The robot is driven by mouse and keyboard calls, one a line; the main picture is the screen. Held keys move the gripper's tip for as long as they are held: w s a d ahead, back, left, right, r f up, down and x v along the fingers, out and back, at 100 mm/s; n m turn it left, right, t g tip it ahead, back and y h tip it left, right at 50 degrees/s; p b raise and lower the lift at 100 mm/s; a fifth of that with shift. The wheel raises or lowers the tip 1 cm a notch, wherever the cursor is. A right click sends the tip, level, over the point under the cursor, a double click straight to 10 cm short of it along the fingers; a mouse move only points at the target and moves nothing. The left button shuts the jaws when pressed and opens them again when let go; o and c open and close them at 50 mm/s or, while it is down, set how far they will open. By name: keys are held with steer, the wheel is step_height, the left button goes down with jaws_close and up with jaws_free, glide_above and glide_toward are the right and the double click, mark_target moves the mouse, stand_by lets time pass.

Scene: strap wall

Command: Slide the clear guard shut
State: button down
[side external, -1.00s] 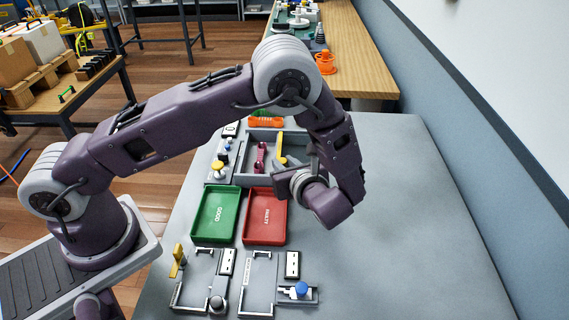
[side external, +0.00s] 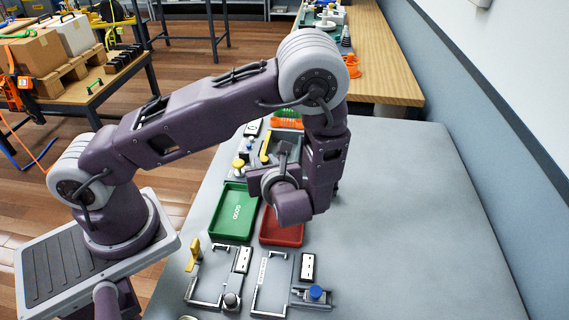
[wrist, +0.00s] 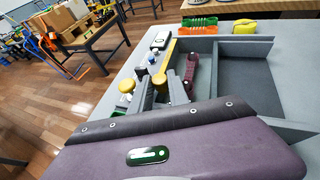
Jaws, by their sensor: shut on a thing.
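My gripper (wrist: 168,88) is shut on a long yellow bar (wrist: 167,57), which extends away from the fingers over the small devices along the left edge of the grey divided tray. In the side external view, the yellow bar (side external: 266,147) stands upright just left of my gripper (side external: 284,152), whose tips are partly hidden by my wrist. I cannot make out a clear guard in either view. A device with a round yellow knob (side external: 238,165) is close to the left; the knob also shows in the wrist view (wrist: 126,86).
A magenta part (wrist: 192,70) lies in the grey tray (wrist: 245,90). Green (side external: 232,212) and red (side external: 283,230) trays are in front, the red one partly behind my wrist. Orange and green holders (wrist: 198,25) stand behind. The table's right side is clear.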

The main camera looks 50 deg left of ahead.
steer(key=shift+s+a, duration=0.2)
steer(key=c, duration=1.3)
jaws_free()
steer(key=v, duration=0.7)
